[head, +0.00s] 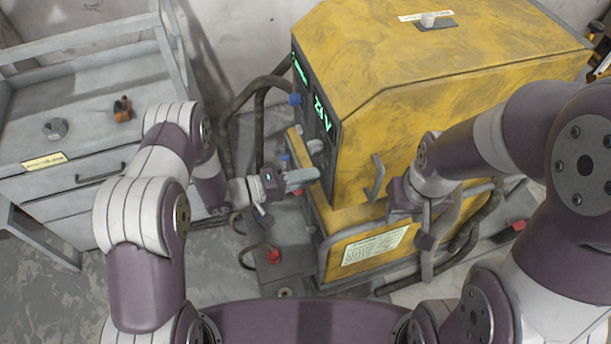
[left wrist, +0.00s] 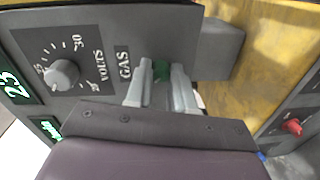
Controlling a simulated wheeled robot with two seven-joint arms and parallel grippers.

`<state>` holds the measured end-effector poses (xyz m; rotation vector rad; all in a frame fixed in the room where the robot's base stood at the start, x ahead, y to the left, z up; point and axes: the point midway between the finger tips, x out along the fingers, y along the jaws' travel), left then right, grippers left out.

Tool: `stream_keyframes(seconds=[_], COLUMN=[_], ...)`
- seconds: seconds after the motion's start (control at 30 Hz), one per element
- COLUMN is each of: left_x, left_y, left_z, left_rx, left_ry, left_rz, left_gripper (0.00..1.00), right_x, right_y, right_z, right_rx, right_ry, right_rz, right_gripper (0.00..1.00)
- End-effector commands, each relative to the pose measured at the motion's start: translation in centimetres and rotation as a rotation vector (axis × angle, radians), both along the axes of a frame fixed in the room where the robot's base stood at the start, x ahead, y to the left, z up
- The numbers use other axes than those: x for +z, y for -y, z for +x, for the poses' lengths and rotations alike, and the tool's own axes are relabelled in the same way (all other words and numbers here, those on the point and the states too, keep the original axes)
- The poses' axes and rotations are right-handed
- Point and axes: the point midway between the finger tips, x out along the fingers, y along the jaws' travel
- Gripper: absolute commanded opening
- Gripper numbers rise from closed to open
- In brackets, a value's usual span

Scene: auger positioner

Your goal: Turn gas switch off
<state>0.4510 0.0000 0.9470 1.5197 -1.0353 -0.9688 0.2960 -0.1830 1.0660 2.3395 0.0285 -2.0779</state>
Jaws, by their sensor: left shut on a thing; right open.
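The gas switch (left wrist: 161,70) is a small green knob beside the GAS label (left wrist: 124,66) on the dark control panel (left wrist: 150,30) of a yellow machine (head: 430,80). My left gripper shows in the left wrist view (left wrist: 160,88), its two grey fingers on either side of the switch and shut on it. In the head view my left gripper (head: 303,178) is at the machine's left-facing panel, and its fingers hide the switch. My right gripper (head: 426,243) is open in front of the machine's lower front, near a white label plate (head: 375,247).
A volts dial (left wrist: 62,74) sits beside the GAS label. Green displays (head: 322,113) glow on the panel. Another knob (head: 316,146) sits above my left gripper. A metal cart (head: 85,90) stands at left. Dark hoses (head: 252,100) run behind my left gripper.

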Motion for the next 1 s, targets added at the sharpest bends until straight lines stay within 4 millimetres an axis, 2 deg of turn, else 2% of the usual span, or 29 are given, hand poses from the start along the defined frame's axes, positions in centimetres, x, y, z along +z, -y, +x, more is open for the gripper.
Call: stream_keyframes(seconds=[0.53,0.57,0.63,1.0], left_x=[0.01,0.01,0.01,-0.07], left_y=[-0.04,-0.04,-0.04,-0.58], left_z=[0.07,0.07,0.06,-0.1], left_rx=[0.002,0.002,0.002,0.003], left_ry=[-0.022,-0.022,-0.022,-0.022], left_rz=[-0.007,-0.007,-0.007,-0.007], left_gripper=[0.0,0.26,0.48,0.48], right_x=[0.04,0.04,0.04,-0.18], right_y=[0.0,0.0,0.0,0.0], right_z=[0.01,0.0,0.0,0.0], right_rx=[0.0,0.0,0.0,0.0], right_ry=[0.0,0.0,0.0,0.0], right_rz=[0.0,0.0,0.0,0.0], right_gripper=[0.43,0.43,0.43,0.43])
